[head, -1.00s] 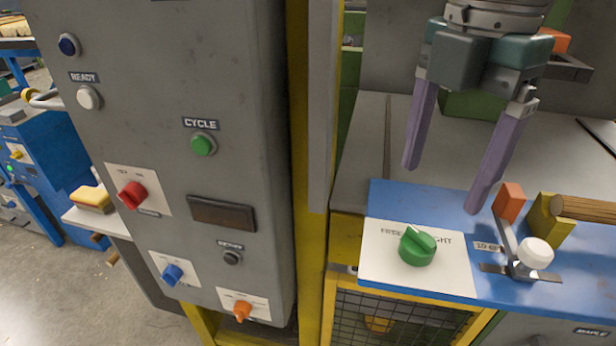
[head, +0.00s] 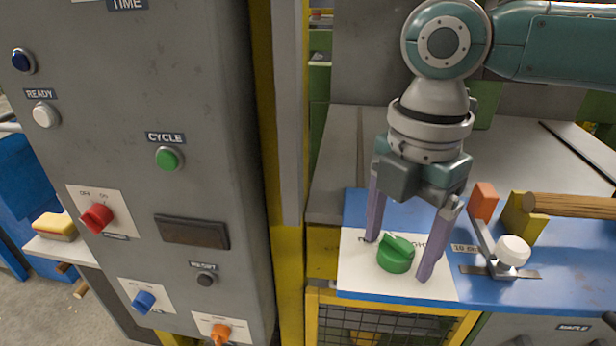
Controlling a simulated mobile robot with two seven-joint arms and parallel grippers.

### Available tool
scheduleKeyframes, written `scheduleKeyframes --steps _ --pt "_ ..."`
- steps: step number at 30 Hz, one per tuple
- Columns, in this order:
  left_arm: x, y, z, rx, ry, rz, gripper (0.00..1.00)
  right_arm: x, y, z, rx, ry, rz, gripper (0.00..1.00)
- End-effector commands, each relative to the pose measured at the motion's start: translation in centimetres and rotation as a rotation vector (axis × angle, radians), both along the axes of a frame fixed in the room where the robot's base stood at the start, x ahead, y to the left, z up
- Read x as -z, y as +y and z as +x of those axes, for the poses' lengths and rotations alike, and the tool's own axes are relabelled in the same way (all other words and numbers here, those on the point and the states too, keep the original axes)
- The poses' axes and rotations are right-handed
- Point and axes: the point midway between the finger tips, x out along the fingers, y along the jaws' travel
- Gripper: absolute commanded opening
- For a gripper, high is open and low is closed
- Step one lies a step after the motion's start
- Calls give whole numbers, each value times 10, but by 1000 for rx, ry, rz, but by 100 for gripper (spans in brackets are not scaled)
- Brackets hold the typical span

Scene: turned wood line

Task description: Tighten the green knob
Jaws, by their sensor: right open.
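The green knob (head: 396,254) sits on a white label plate (head: 362,277) at the left end of the blue board (head: 498,291). Its raised grip ridge runs slantwise. My right gripper (head: 399,260) is open, with its two purple fingers pointing down on either side of the knob. The left finger is behind and left of the knob, the right finger to its right. I see a gap on each side, and I cannot tell how far down the tips reach. The printed words on the plate are partly hidden by the fingers. My left gripper is not in view.
A grey control cabinet (head: 130,180) stands at left, with a red switch (head: 97,217) and a green button (head: 168,158).

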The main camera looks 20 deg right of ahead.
Motion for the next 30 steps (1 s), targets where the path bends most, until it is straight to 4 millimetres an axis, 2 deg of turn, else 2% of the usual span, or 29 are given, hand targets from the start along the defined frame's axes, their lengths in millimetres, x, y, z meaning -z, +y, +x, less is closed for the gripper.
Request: scheduleKeyframes --steps 2,23,30 --pt "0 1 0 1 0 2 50 0 0 0 0 0 0 79" --pt "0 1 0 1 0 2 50 0 0 0 -1 1 1 0" --pt "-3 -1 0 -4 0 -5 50 -2 0 -1 11 2 1 0"
